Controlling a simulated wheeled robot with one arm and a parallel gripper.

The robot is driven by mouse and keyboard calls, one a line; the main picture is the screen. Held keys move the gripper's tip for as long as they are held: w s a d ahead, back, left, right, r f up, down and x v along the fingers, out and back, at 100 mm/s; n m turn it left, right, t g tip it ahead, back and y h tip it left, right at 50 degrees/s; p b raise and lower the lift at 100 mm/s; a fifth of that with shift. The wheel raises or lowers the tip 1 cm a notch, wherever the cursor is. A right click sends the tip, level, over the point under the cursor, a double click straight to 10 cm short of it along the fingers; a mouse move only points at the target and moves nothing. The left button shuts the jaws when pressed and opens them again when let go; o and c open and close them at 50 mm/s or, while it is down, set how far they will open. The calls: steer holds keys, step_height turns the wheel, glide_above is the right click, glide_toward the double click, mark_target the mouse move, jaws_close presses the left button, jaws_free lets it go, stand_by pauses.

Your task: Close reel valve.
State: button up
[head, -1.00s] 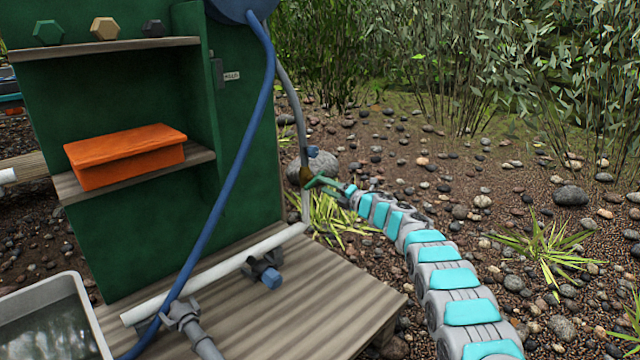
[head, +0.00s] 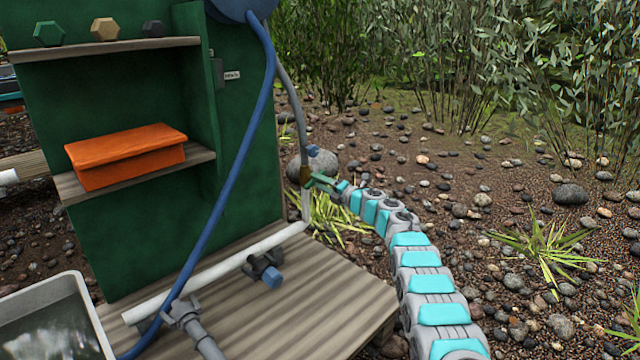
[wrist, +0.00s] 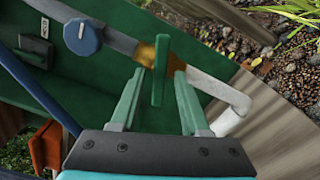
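The valve is a brass body (wrist: 147,54) on a grey and white pipe at the cabinet's right edge. The brass body also shows in the head view (head: 305,174). Its green lever (wrist: 161,70) stands across the pipe line in the wrist view. My gripper (wrist: 160,76) is open, with one green finger on each side of the lever's lower end. I cannot tell whether either finger touches it. In the head view my gripper (head: 319,182) is at the valve, and the lever is hard to tell from the fingers.
A blue knob (head: 312,150) sits on the pipe above the valve. A white pipe (head: 215,272) and a blue-capped fitting (head: 271,277) lie low over the wooden deck (head: 330,290). A blue hose (head: 236,150) hangs before the green cabinet (head: 150,235). Pebbly ground lies right.

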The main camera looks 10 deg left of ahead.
jaws_close()
steer(key=shift+r, duration=0.1)
stand_by(0.3)
steer(key=m+p, duration=0.4)
steer(key=p, duration=0.3)
steer(key=shift+o, duration=0.6)
jaws_free()
steer(key=shift+d, duration=0.1)
